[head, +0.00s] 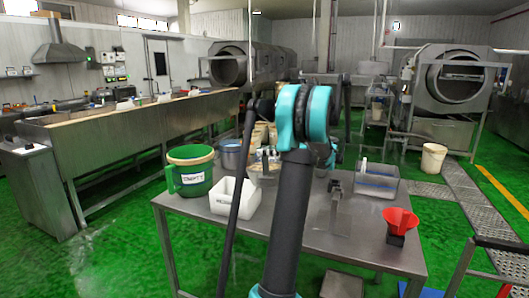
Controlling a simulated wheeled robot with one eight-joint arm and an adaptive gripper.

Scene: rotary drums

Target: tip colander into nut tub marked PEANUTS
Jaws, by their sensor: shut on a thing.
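My teal and dark grey arm rises through the middle of the head view and hides much of the table's far side. My gripper (266,158) shows only in part, small and grey, just left of the arm's elbow. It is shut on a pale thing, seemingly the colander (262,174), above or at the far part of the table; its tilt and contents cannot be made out. A green tub (193,180) with a tan rim and a white label stands at the table's left; the label seems to read EMPTY. I cannot make out a PEANUTS label.
The steel table (300,232) holds a white open bin (234,204), a blue-rimmed tub (230,158), a clear tray (377,183), a grey metal stand (337,205) and a red funnel (401,221). A white bucket (433,158) stands on the floor.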

